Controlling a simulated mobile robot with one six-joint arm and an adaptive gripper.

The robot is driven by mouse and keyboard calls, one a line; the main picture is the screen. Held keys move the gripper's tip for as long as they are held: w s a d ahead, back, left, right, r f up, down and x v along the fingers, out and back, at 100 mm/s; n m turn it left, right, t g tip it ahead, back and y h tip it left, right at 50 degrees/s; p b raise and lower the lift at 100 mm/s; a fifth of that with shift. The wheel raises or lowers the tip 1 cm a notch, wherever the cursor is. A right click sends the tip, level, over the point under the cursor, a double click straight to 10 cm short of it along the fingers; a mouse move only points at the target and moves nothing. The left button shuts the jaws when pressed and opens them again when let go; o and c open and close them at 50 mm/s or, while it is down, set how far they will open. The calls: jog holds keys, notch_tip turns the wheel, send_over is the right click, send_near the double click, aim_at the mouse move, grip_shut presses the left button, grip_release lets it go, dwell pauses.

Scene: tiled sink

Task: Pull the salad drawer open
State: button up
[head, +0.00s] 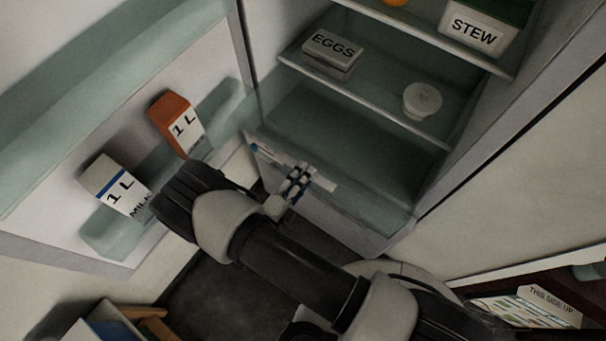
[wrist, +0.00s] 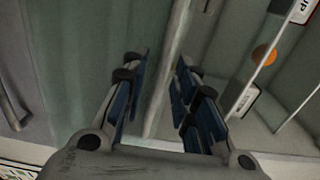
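The salad drawer (head: 350,215) is at the bottom of the open fridge, below the lowest shelf in the head view. Its pale front carries a light strip (head: 322,182). My gripper (head: 297,181) is at this front, over the strip, its blue and white fingers pointing towards it. In the wrist view, my gripper (wrist: 162,64) is open, with a clear gap between the blue finger pads. A pale edge (wrist: 163,75) runs between the fingers; I cannot tell whether they touch it. My forearm hides part of the drawer's lower front.
The fridge door at left holds a milk carton (head: 115,183) and an orange-topped carton (head: 178,122). Shelves above hold an egg box (head: 333,48), a white lidded pot (head: 422,100) and a stew box (head: 474,25). Dark floor (head: 215,290) lies below my arm.

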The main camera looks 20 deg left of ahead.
jog(key=v, duration=1.2)
jog(key=shift+r, duration=0.1)
jog(key=w+d+r+m+g+h, duration=0.2)
jog(key=w+d+r+m+g, duration=0.2)
jog(key=d+r+m+g, duration=0.55)
jog(key=w+d+r+m+g+h, duration=0.25)
jog(key=d+r+m+g, duration=0.3)
jog(key=r+m, duration=0.75)
jog(key=s+d+r+m+t+y, duration=0.1)
jog(key=s+d+r+m+y, duration=0.3)
jog(key=m, duration=0.9)
jog(key=s+d+r+m+t+y, duration=0.1)
jog(key=s+d+r+m+y, duration=0.2)
jog(key=m, duration=1.1)
jog(key=d+r+y, duration=0.3)
jog(key=d+r, duration=0.2)
jog(key=d, duration=0.1)
jog(key=shift+s+d+r+t+y, duration=0.2)
jog(key=shift+s+d+t+y, duration=0.15)
jog(key=shift+d+t, duration=0.05)
